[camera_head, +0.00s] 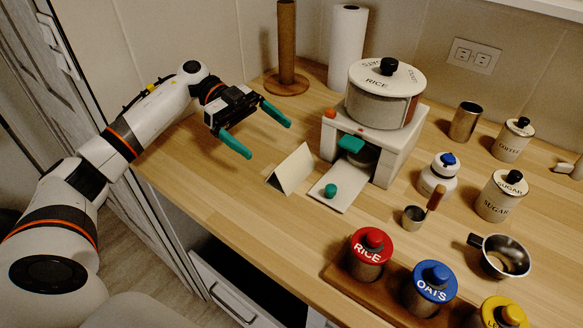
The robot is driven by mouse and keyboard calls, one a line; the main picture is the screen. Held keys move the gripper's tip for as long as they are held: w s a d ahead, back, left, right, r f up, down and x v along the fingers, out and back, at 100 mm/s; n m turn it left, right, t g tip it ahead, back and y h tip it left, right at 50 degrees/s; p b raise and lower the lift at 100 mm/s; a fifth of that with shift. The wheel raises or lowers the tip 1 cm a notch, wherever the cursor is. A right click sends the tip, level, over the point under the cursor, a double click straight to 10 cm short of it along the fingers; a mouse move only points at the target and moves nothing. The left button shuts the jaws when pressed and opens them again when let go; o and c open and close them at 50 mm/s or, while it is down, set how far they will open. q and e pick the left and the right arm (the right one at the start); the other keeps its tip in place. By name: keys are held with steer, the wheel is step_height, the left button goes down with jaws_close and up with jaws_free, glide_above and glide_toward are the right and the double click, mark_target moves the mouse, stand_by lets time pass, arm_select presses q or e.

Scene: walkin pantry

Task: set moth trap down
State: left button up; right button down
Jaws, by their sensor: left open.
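My right gripper is not in view.
A white dispenser (400,150) with a rice pot (386,90) on top stands right of the card. Lidded jars, including a rice jar (369,250), line the front right. An open drawer (225,290) is below the counter.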

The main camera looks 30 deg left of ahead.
mark_target(291, 160)
arm_select(q)
steer(key=x, duration=0.2)
steer(key=shift+d+f, duration=0.1)
steer(key=shift+d, duration=0.3)
steer(key=shift+d+f, duration=0.4)
steer(key=x, duration=0.2)
steer(key=f+x, duration=0.1)
steer(key=x, duration=0.1)
steer(key=shift+p, duration=0.3)
steer(key=shift+a, duration=0.1)
steer(key=c, duration=0.8)
steer(key=shift+o, duration=0.2)
step_height(291, 160, up, 28)
steer(key=p, duration=0.2)
